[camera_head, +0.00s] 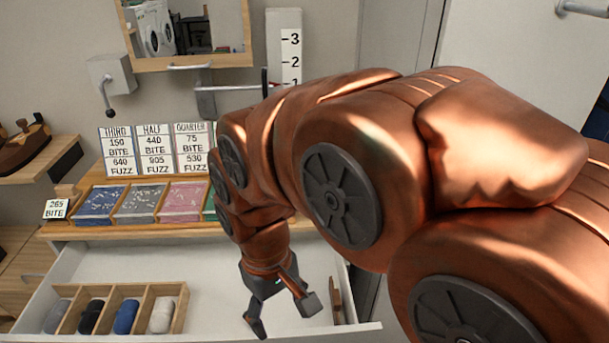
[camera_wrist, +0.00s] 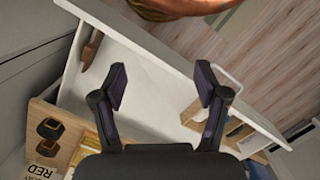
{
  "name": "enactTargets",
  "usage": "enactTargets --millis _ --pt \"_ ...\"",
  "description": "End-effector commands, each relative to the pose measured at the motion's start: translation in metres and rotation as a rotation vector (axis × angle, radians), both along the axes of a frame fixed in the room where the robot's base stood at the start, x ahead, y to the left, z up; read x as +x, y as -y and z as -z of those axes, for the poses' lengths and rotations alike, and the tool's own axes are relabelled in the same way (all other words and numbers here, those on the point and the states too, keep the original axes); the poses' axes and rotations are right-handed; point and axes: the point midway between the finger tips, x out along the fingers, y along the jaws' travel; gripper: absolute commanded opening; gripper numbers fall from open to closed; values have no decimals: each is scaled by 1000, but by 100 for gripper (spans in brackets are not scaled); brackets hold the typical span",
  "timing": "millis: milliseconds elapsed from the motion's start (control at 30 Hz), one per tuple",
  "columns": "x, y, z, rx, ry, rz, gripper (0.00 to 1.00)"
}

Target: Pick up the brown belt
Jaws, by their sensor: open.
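A narrow brown thing, which looks like the brown belt (camera_head: 336,299), is in the open white drawer (camera_head: 213,272) by its right wall. It also shows in the wrist view at the drawer's left end (camera_wrist: 91,50). My gripper (camera_head: 284,318) points down over the drawer, to the left of the belt. In the wrist view my gripper (camera_wrist: 162,84) has its fingers spread with nothing between them, and the belt is apart from them, up and left. My arm covers part of the drawer's back and right side.
A wooden divider box (camera_head: 182,300) with several rolled dark, blue and white items sits in the drawer's left part. The drawer's middle is bare. Above it, a counter holds trays (camera_head: 138,203) and price signs (camera_head: 154,150). Pale floorboards (camera_wrist: 250,50) lie beyond the drawer front.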

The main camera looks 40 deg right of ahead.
Motion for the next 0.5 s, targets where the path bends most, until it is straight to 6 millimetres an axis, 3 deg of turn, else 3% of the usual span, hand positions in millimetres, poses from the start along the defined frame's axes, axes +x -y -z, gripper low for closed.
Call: enactTargets --millis 200,500 --pt "69 33 -26 -12 17 -8 100" --pt "155 94 -46 -31 30 -50 100"
